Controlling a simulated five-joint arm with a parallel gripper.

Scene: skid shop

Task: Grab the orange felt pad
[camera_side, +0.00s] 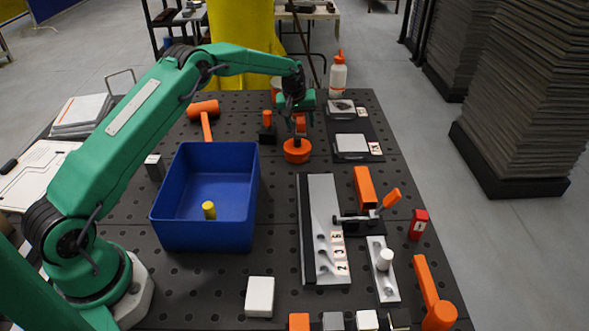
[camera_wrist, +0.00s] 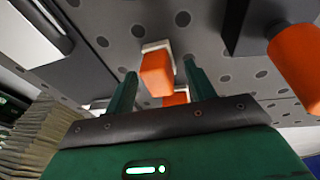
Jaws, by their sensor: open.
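My gripper (camera_side: 299,112) is open, pointing down over the far part of the dark perforated table. An orange, round, thick piece (camera_side: 297,151) with a narrower orange part above it stands directly under it. This may be the felt pad, but its material is not clear. In the wrist view my two green fingers (camera_wrist: 161,88) are spread. An orange block (camera_wrist: 156,74) with a pale part behind it shows between and beyond them, and a second orange piece (camera_wrist: 175,98) shows lower down. I cannot tell whether the fingers touch anything. Another small orange square (camera_side: 299,322) lies at the near edge.
A dark block with an orange knob (camera_side: 267,119) stands just left of my gripper. A blue bin (camera_side: 205,236) is nearer left. A dark tray (camera_side: 372,150) and a white bottle (camera_side: 337,77) are to the right. A metal fixture (camera_side: 322,220) lies nearer.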

